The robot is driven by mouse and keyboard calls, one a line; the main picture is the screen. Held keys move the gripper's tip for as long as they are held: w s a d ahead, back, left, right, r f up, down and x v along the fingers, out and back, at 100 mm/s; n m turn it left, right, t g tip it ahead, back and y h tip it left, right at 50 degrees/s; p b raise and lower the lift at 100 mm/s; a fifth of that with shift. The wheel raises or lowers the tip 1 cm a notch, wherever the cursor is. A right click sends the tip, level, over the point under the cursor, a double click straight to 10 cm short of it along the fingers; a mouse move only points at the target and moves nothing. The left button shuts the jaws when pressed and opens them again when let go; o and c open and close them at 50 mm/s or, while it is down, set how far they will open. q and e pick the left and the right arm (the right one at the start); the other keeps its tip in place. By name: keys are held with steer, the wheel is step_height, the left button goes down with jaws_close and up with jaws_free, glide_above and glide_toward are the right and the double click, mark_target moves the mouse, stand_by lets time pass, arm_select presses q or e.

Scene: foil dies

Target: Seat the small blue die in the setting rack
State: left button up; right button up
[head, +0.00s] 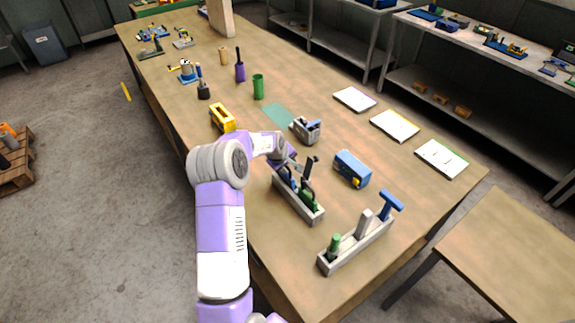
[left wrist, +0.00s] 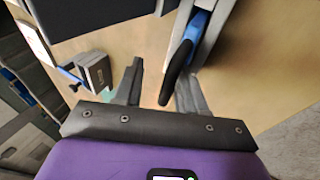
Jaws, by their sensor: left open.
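My left gripper (head: 302,167) is open above the far end of a grey rack (head: 311,217) on the workbench. In the left wrist view the open left gripper (left wrist: 160,72) has a black rounded handle (left wrist: 177,76) in front of it, close to the right finger. Blue (left wrist: 200,22) shows beside that handle, at the grey rack's edge. In the head view a blue piece (head: 291,182) and a dark green piece stand in this rack, partly hidden by my gripper. I cannot tell whether the fingers touch anything. My right gripper is not in view.
A second grey rack (head: 344,258) nearer the front holds a green die (head: 333,245), a grey die (head: 364,222) and a T-handled blue die (head: 390,203). A blue box (head: 352,168) and a grey device (head: 306,130) stand behind. White cards (head: 394,126) lie along the right edge.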

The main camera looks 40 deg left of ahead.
arm_select(q)
steer(key=shift+s, duration=0.1)
steer(key=shift+r, duration=0.25)
steer(key=v, duration=1.1)
steer(key=shift+s+r, duration=0.15)
steer(key=shift+r, duration=0.1)
